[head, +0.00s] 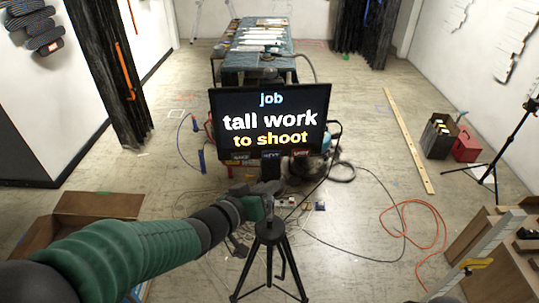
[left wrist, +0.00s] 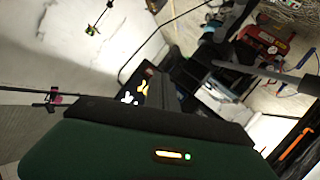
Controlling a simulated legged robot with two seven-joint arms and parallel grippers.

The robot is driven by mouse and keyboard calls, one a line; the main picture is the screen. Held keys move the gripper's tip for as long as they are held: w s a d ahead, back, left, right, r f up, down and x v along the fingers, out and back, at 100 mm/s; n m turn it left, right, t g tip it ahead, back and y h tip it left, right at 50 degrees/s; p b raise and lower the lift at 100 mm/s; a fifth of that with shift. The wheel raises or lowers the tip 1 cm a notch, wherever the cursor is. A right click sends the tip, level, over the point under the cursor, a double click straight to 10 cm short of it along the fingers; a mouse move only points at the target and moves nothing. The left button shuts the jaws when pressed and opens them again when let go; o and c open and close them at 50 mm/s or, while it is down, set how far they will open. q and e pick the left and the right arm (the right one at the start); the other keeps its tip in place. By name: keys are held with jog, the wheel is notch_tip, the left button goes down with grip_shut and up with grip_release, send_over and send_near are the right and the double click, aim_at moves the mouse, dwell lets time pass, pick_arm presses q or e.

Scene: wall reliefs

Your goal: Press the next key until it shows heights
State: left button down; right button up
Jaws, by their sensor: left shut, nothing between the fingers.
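A black screen (head: 270,100) stands ahead in the head view and reads "job", "tall work", "to shoot". Along its lower edge are small coloured keys: a dark one at the left, a blue next key (head: 271,155) in the middle and a red one (head: 301,153) at the right. Their lettering is small and hard to read. My left gripper (head: 270,187) is shut and empty, just below and in front of the blue key, apart from it as far as I can tell. In the left wrist view its dark fingers (left wrist: 158,88) point toward the screen, seen at a steep tilt. My right gripper is not in view.
A black tripod (head: 269,234) stands under my left gripper. A covered worktable (head: 256,58) is behind the screen. Cables, including an orange one (head: 437,228), lie on the floor. A cardboard box (head: 98,205) is at the left and a wooden bench (head: 512,262) at the right.

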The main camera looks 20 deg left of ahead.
aim_at(279, 158)
pick_arm(q)
jog(key=w+a+p, duration=0.1)
jog(key=w+a, duration=0.1)
jog(key=w, duration=0.6)
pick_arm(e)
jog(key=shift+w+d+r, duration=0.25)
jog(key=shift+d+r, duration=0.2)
pick_arm(q)
jog(key=shift+s+a+f, duration=0.1)
jog(key=shift+a, duration=0.25)
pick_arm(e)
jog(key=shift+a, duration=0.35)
pick_arm(q)
jog(key=shift+d, duration=0.25)
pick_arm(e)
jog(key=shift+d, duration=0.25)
pick_arm(q)
jog(key=shift+a, duration=0.1)
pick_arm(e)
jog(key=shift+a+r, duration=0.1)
pick_arm(q)
jog(key=shift+w+a+p, duration=0.25)
jog(key=shift+p, duration=0.2)
jog(key=shift+w, duration=0.1)
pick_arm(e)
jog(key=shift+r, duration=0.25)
